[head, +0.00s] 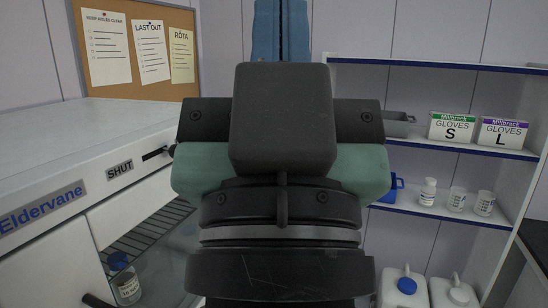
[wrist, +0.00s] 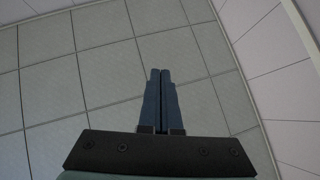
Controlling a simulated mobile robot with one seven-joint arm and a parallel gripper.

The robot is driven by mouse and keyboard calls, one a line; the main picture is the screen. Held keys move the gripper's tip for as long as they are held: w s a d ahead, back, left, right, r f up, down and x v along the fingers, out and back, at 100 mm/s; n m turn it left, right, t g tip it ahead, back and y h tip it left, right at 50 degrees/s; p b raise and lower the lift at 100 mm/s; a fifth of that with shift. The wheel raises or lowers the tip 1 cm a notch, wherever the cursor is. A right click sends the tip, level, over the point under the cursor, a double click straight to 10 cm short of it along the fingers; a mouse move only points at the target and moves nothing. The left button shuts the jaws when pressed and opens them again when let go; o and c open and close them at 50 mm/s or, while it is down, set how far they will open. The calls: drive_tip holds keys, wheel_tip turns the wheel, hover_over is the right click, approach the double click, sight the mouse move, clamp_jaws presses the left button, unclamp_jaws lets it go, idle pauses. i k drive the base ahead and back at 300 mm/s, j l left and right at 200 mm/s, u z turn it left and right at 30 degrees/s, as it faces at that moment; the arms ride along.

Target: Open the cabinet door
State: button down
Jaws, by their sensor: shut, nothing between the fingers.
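The cabinet (head: 130,205) is white, marked Eldervane, and stands at the left in the head view. A SHUT label (head: 120,170) is on its upper front, with a dark slot (head: 155,154) beside it. Below, a wire rack (head: 150,235) and a blue-capped bottle (head: 127,285) show; I cannot tell whether through a clear door or an opening. A dark bar (head: 95,300) shows at the bottom edge. My gripper (head: 281,30) is to the right of the cabinet, apart from it, fingers pointing up in the picture. In the wrist view its blue fingers (wrist: 160,75) are together and empty.
Shelves (head: 440,70) at the right hold glove boxes (head: 452,128), a white bottle (head: 428,192) and cups. White jugs (head: 404,287) stand below. A notice board (head: 134,42) hangs behind the cabinet. The wrist view shows only a tiled surface (wrist: 100,60) and pale panels.

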sight(62, 265)
drive_tip(key=k+j+u, duration=0.1)
drive_tip(key=u, duration=0.25)
drive_tip(key=k+j+u, duration=0.1)
drive_tip(key=j+u, duration=0.35)
drive_tip(key=u, duration=0.25)
drive_tip(key=k, duration=0.05)
